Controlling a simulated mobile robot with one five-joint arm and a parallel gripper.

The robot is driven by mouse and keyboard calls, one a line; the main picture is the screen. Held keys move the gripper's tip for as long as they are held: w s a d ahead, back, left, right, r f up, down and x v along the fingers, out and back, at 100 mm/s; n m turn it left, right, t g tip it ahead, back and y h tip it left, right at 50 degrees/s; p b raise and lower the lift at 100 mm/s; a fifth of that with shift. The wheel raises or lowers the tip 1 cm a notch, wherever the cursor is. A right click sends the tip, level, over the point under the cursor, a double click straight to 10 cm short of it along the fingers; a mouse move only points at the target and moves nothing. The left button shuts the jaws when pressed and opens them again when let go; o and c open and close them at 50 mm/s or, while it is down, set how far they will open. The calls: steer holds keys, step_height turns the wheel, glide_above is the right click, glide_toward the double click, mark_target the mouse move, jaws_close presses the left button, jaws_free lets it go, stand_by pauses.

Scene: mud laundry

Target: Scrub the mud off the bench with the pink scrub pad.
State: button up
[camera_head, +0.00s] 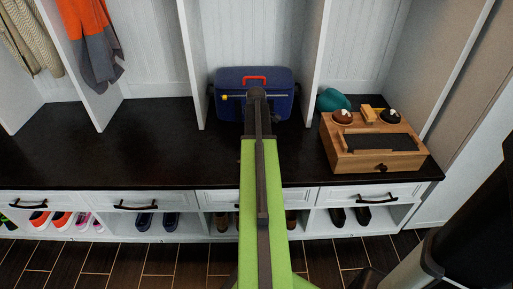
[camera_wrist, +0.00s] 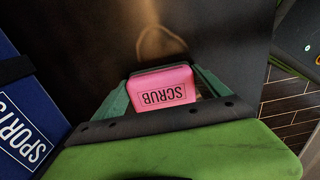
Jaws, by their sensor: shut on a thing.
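The pink scrub pad (camera_wrist: 165,86), marked SCRUB, is between the green fingers of my gripper (camera_wrist: 163,90) in the wrist view. My gripper is shut on it. The bench (camera_head: 90,150) has a dark top, which also fills the middle of the wrist view (camera_wrist: 85,35). A faint brown ring-shaped mud mark (camera_wrist: 160,42) lies on the bench just beyond the pad. I cannot tell whether the pad touches the bench. In the head view my arm hides the pad and the mud mark.
A blue sports bag (camera_head: 228,83) stands at the back, close beside my gripper. A wooden shoe-care box (camera_head: 380,160) and a teal item (camera_head: 333,99) are to the right. Cubby dividers (camera_head: 190,60) rise behind. The bench's left side is clear. Shoes (camera_head: 145,219) sit below.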

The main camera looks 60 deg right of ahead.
steer(key=shift+w+d, duration=0.5)
steer(key=shift+d, duration=0.2)
steer(key=shift+w+d, duration=0.5)
steer(key=shift+d, duration=0.2)
steer(key=shift+w+a, duration=0.7)
steer(key=shift+w, duration=0.25)
steer(key=shift+s+a, duration=1.15)
steer(key=shift+a, duration=0.45)
steer(key=shift+s+a, duration=1.15)
steer(key=shift+a, duration=0.45)
steer(key=shift+s+a, duration=1.15)
steer(key=shift+a, duration=0.45)
step_height(320, 180, up, 6)
steer(key=p, duration=0.6)
step_height(320, 180, up, 3)
steer(key=p, duration=0.3)
